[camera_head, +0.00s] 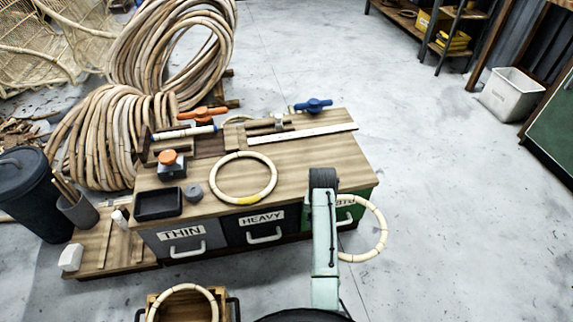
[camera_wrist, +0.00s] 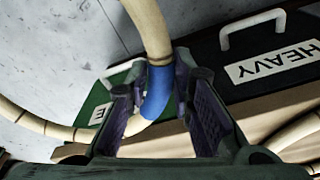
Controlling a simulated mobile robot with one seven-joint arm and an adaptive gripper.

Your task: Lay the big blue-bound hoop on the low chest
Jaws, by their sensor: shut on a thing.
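The big blue-bound hoop (camera_wrist: 150,30) is pale jointed cane with a blue binding between the jaws of my gripper (camera_wrist: 155,98), which is shut on it. In the head view the hoop (camera_head: 381,240) sticks out right of my arm, at the chest's right end and over the green drawer front. My arm hides its left part, the blue binding and my gripper there. The low chest (camera_head: 315,150) has a wooden top and drawers; two labels read THIN and HEAVY, the third is partly covered.
A black tray (camera_head: 158,204), an orange-topped item (camera_head: 170,165) and a blue-handled tool (camera_head: 313,105) crowd the chest's left and back. Its right top is mostly bare. Another hoop (camera_head: 184,288) rests at a wooden crate in front. Cane coils (camera_head: 105,130) stand behind left.

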